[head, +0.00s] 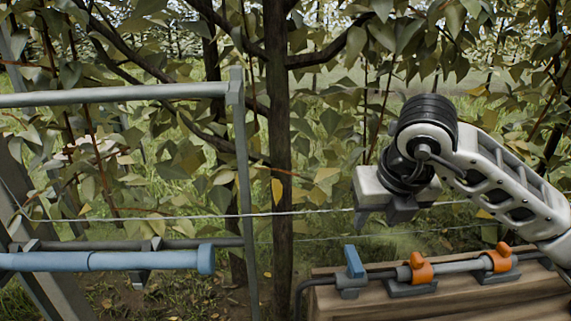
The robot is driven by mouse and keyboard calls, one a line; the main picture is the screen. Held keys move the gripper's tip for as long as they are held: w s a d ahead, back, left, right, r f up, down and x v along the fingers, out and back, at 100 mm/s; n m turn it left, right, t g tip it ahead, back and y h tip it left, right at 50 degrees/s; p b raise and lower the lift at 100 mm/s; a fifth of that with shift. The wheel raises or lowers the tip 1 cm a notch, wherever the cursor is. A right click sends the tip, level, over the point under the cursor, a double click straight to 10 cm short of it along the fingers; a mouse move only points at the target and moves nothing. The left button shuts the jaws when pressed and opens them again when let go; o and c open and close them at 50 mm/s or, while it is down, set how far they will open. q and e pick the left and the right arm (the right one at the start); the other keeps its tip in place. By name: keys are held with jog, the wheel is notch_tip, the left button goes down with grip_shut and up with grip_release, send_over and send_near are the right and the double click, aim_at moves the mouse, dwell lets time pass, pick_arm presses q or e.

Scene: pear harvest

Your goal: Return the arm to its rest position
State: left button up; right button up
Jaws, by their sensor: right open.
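My right arm (500,180) comes in from the right edge, white with black joints. It bends at a dark elbow-like joint, and my right gripper (382,215) hangs below it, pointing down. Its dark fingers are apart and I see nothing between them. The gripper is above and behind the wooden box, in front of the leaves, and apart from the tree trunk (278,150) to its left. My left gripper is not in view. I see no pear clearly.
A wooden box (430,302) with a pipe, a blue lever (354,262) and two orange valve handles (420,268) stands at lower right. A grey metal frame (243,170) with a blue tube (130,260) fills the left. A thin wire (310,211) crosses the middle, with leafy branches behind.

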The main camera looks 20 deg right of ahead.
jog(key=s+a+f+n+g+y, duration=0.1)
jog(key=s+a+g+y, duration=0.15)
jog(key=a+y, duration=0.35)
jog(key=s+a+f+n+g+y+p, duration=0.1)
jog(key=s+a+n+y, duration=0.15)
jog(key=a, duration=0.55)
jog(key=s+a+f+n+g+y, duration=0.1)
jog(key=s+a+g+y, duration=0.15)
jog(key=a+y, duration=0.4)
jog(key=a+r+m+t+y, duration=0.3)
jog(key=a+r+m+y, duration=0.2)
jog(key=r+m+y, duration=0.15)
jog(key=w+d+f+m+t+h+p, duration=0.1)
jog(key=w+d+f+m+t+h, duration=0.3)
jog(key=m+t, duration=0.6)
jog(key=w+d+f+m+t+h+p, duration=0.15)
jog(key=d+f+m+t+h, duration=0.45)
jog(key=m, duration=0.6)
jog(key=s+f+m+g+h, duration=0.3)
jog(key=s+f, duration=0.1)
jog(key=f, duration=0.4)
jog(key=s+d+f+m+g+h, duration=0.1)
jog(key=s+f+m+g+h, duration=0.2)
jog(key=f, duration=0.6)
jog(key=shift+s+f+m+g+h, duration=0.25)
jog(key=shift+s+m+g+h, duration=0.2)
jog(key=shift+s, duration=0.7)
